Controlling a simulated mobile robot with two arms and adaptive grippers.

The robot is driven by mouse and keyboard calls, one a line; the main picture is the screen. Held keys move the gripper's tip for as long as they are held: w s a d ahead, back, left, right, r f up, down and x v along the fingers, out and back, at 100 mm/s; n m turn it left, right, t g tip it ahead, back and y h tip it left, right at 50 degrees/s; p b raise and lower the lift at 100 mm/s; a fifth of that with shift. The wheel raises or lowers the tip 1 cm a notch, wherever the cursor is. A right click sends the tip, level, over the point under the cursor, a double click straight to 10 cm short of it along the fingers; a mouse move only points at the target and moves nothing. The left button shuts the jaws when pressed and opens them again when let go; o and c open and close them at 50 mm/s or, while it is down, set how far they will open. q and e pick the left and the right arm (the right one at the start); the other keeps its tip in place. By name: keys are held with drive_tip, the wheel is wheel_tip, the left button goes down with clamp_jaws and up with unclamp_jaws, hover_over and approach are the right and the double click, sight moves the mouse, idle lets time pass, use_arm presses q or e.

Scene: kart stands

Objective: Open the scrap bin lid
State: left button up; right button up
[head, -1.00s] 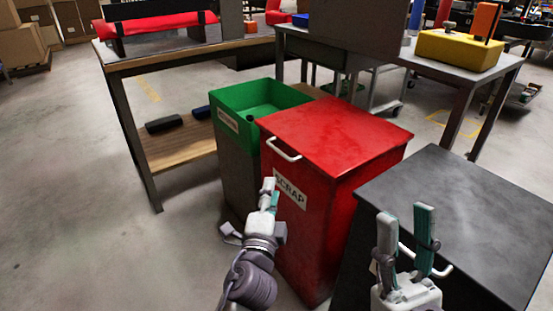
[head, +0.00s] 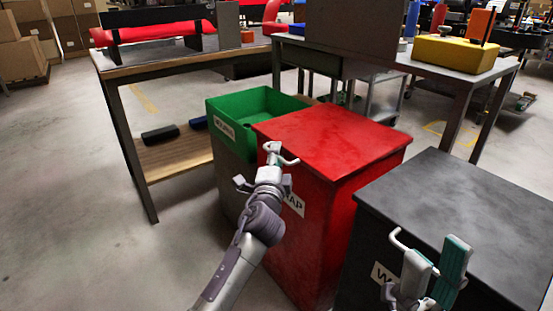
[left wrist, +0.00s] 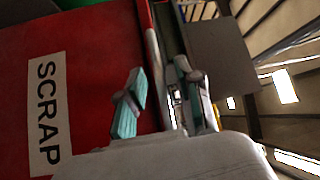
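The red scrap bin (head: 320,225) stands in the middle of the head view, its lid (head: 335,138) lying shut on top. The lid's white handle (head: 289,161) sticks out at the front edge, partly hidden by my left gripper (head: 272,150). In the left wrist view, my left gripper (left wrist: 160,70) has its two teal-padded fingers apart, with a pale bar that looks like the handle between them. I cannot tell whether they touch it. The SCRAP label (left wrist: 47,115) is readable there. My right gripper (head: 438,258) is open and empty, in front of the dark bin.
A green-topped bin (head: 230,125) stands left of the red bin. A dark bin (head: 460,210) with a white handle (head: 399,240) stands to the right. Workbenches (head: 180,60) are behind. The floor at left (head: 70,200) is clear.

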use_arm(q)
clamp_jaws()
idle(0.3)
